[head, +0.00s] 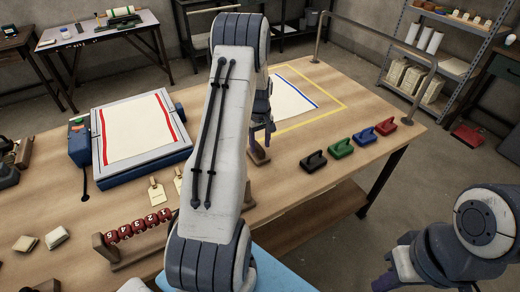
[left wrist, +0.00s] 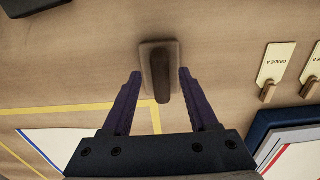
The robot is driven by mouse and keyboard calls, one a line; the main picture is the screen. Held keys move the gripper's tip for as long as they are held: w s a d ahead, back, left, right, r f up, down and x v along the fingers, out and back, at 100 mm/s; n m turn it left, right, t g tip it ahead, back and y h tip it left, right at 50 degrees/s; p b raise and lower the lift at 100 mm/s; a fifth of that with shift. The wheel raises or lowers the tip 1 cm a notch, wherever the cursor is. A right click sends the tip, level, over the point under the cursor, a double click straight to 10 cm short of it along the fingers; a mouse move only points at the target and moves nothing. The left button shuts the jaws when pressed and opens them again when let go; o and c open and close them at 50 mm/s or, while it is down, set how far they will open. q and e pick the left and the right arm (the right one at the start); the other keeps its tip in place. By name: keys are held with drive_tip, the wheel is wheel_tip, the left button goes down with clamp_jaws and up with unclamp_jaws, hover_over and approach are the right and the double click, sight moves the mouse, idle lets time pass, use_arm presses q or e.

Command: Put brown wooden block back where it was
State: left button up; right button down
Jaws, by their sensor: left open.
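The brown wooden block (left wrist: 161,85) has a flat base and a raised upright grip. It is on the wooden table, just outside a corner of the yellow outline (left wrist: 110,107). In the head view the block (head: 258,153) is partly hidden by my left arm. My left gripper (left wrist: 160,74) is open, with one dark finger on each side of the block and small gaps between. It also shows above the block in the head view (head: 266,128). My right gripper (head: 386,282) is at the lower right, off the table; its fingers are barely visible.
Black, green, blue and red handled blocks (head: 341,147) stand in a row at the right. A white cloth with a blue stripe (head: 290,102) lies inside the yellow outline. A framed board with a red-striped cloth (head: 138,128), tags (head: 157,194) and a numbered rack (head: 138,228) are at the left.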

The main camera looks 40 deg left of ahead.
sight(260, 148)
use_arm(q)
wheel_tip(260, 148, up, 10)
drive_tip(key=f+b, duration=0.1)
drive_tip(key=d+r+m, duration=0.3)
drive_tip(key=d, duration=0.5)
drive_tip(key=d+r+m, duration=0.2)
drive_tip(key=d+m, duration=0.1)
drive_tip(key=d, duration=0.5)
drive_tip(key=s+d+r+m, duration=0.3)
drive_tip(key=s+d+m, duration=0.35)
drive_tip(key=d, duration=0.65)
drive_tip(key=s+d+m, duration=0.4)
drive_tip(key=s, duration=0.6)
drive_tip(key=s+d+m+h, duration=0.1)
drive_tip(key=s+d+m, duration=0.3)
drive_tip(key=s, duration=0.7)
drive_tip(key=shift+r, duration=0.15)
drive_tip(key=shift+d+m, duration=0.1)
drive_tip(key=shift+m, duration=0.15)
